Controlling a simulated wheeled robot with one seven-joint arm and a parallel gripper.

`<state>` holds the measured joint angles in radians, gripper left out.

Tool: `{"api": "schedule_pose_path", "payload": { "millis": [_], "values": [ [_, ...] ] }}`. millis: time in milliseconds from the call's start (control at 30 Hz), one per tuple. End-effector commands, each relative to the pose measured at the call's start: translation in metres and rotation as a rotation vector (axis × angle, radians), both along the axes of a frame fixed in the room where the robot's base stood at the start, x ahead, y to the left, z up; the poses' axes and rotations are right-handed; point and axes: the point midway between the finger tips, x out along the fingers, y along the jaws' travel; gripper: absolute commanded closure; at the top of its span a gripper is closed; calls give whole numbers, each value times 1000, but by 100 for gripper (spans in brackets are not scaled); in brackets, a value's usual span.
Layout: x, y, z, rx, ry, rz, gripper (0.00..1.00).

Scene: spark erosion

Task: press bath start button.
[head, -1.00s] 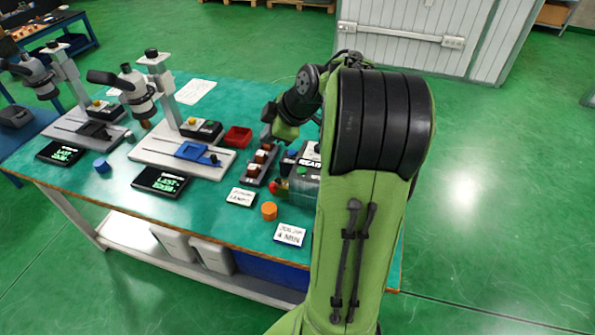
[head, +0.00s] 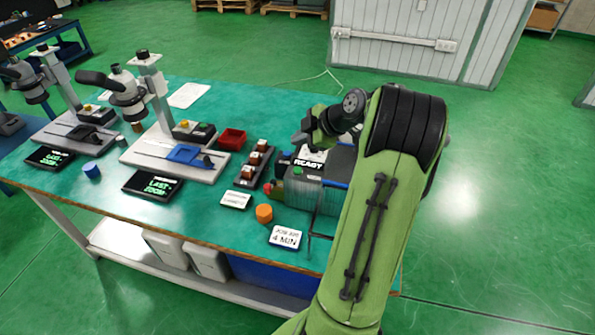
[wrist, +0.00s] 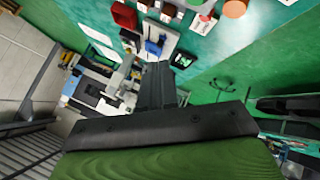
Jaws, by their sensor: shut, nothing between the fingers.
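The bath unit (head: 312,196) stands at the right part of the green-topped bench, a grey box with a display (head: 308,164) reading READY. A small green button (head: 297,170) shows on its top near the front left. A red knob (head: 268,188) sits at its left side. The frames do not show which control is the bath start. My gripper (head: 300,139) is above and behind the unit, apart from it, pointing left. In the wrist view my gripper (wrist: 158,68) has its fingers together and empty. My arm hides part of the unit's right side.
A pale cabinet (head: 405,45) stands behind.

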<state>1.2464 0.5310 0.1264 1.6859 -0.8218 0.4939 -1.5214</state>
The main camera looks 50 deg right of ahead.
Motion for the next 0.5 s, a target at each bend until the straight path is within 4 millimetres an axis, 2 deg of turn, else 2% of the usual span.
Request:
{"api": "schedule_pose_path", "payload": {
  "millis": [33, 400, 500],
  "values": [
    [0, 0, -11, 2, 1, -1, 100],
    [0, 0, -68, 0, 1, -1, 100],
    [0, 0, -76, 0, 1, -1, 100]
  ]
}}
